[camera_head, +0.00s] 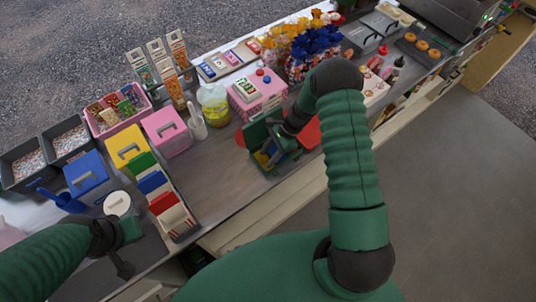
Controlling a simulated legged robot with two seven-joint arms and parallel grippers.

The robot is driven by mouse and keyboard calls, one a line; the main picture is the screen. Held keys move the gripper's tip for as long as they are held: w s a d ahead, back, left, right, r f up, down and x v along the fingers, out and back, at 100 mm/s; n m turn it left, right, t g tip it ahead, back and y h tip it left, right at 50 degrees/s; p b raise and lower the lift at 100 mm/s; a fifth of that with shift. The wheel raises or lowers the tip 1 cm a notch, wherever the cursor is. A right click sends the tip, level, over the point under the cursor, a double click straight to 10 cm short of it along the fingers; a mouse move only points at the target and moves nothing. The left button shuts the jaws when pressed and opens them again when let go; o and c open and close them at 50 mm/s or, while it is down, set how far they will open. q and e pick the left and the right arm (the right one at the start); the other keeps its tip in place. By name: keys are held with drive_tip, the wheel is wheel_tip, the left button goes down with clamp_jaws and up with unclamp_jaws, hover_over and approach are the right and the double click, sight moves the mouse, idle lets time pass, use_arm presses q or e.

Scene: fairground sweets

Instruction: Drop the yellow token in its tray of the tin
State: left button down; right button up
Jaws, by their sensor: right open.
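A green tin (257,133) stands near the front edge of the counter, below the pink box. Blue and yellow parts show inside it, but they are too small to tell trays from tokens. My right gripper (284,148) is open over the right side of the tin and hides part of it. I cannot make out the yellow token for certain. My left gripper (128,252) is at the lower left, beside the white round tub and well away from the tin; its jaws are unclear.
A row of coloured holders (154,184) and yellow (123,146) and blue (87,174) boxes are at left. Bare counter (218,162) lies left of the tin.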

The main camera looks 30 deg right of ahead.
drive_tip(key=shift+w+d, duration=0.35)
use_arm(q)
drive_tip(key=shift+w+a, duration=0.1)
drive_tip(key=shift+a, duration=0.15)
drive_tip(key=shift+d, duration=0.15)
use_arm(e)
drive_tip(key=shift+d, duration=0.2)
drive_tip(key=shift+r, duration=0.15)
drive_tip(key=shift+r+p, duration=0.35)
use_arm(q)
drive_tip(key=w+p+v, duration=0.1)
drive_tip(key=p+v, duration=0.5)
drive_tip(key=shift+w+r, duration=0.35)
drive_tip(key=shift+r, duration=0.1)
use_arm(e)
wheel_tip(320, 180, up, 8)
drive_tip(key=shift+a, duration=0.35)
